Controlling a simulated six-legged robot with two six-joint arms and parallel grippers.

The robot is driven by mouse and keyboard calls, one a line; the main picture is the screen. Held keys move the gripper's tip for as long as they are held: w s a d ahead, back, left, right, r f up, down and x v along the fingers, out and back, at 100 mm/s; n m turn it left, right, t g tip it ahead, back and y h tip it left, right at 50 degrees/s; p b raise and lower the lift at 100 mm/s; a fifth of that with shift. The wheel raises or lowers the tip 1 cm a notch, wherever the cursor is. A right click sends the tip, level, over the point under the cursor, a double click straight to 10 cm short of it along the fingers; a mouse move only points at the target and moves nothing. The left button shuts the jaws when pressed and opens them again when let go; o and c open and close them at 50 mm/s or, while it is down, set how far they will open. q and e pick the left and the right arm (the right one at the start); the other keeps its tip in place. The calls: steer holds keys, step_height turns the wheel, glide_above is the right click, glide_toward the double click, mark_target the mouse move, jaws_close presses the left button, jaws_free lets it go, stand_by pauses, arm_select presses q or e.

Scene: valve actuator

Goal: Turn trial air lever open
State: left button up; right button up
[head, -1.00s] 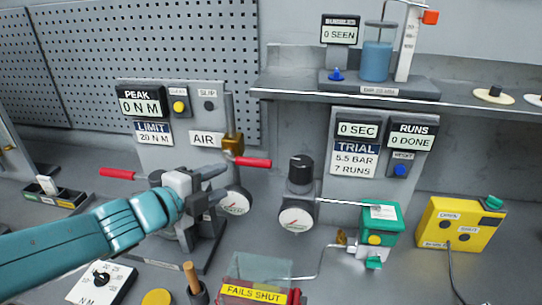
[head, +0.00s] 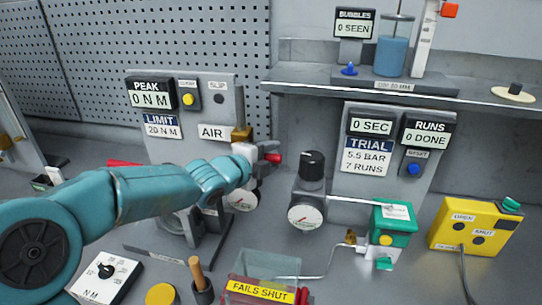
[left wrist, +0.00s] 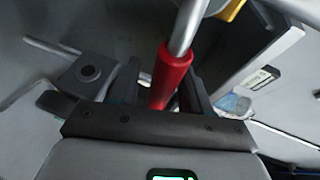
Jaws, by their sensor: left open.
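The red-gripped lever by the AIR label (head: 212,132) shows only its red end (head: 275,158) in the head view, at my left gripper (head: 264,151). In the left wrist view its red grip (left wrist: 171,76) lies between the two fingers of my left gripper (left wrist: 160,88), with a bare metal rod running up from it. The jaws are open around the grip; I cannot tell whether either finger touches it. The brass valve body (head: 241,134) is partly hidden behind the gripper. My right gripper is not in view.
A second red handle (head: 125,163) shows at left behind my arm. A round gauge (head: 242,197) sits below the gripper, another gauge (head: 305,214) to its right. A green box (head: 394,222) and a yellow OPEN/SHUT box (head: 475,228) stand at right.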

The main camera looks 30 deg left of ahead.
arm_select(q)
steer(key=shift+w+a, duration=0.1)
steer(key=shift+w, duration=0.1)
steer(key=shift+w, duration=0.1)
steer(key=c, duration=0.4)
jaws_close()
